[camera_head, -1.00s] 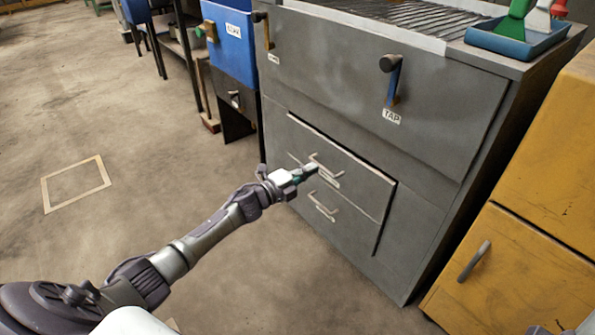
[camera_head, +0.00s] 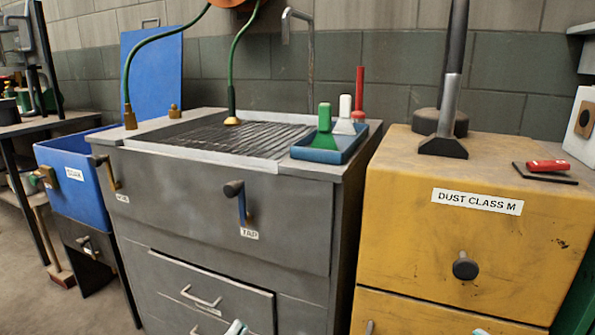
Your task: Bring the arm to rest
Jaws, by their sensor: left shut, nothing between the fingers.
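Only the tip of my left gripper (camera_head: 237,327) shows, at the bottom edge of the head view, pale and teal. It is shut and empty. It shows in front of the grey sink cabinet, below and right of the handle (camera_head: 201,297) of a grey drawer (camera_head: 238,302). I cannot tell how far it is from the drawer front. The rest of my left arm is out of the picture. A tiny pale bit at the bottom edge in front of the yellow cabinet (camera_head: 395,230) is too small to identify.
The grey sink cabinet (camera_head: 290,222) has a tap lever (camera_head: 240,203) and a blue tray (camera_head: 326,151) with brushes on top. The blue bin (camera_head: 80,190) stands at left. A black nozzle (camera_head: 443,143) and a red item (camera_head: 547,165) are on the yellow cabinet.

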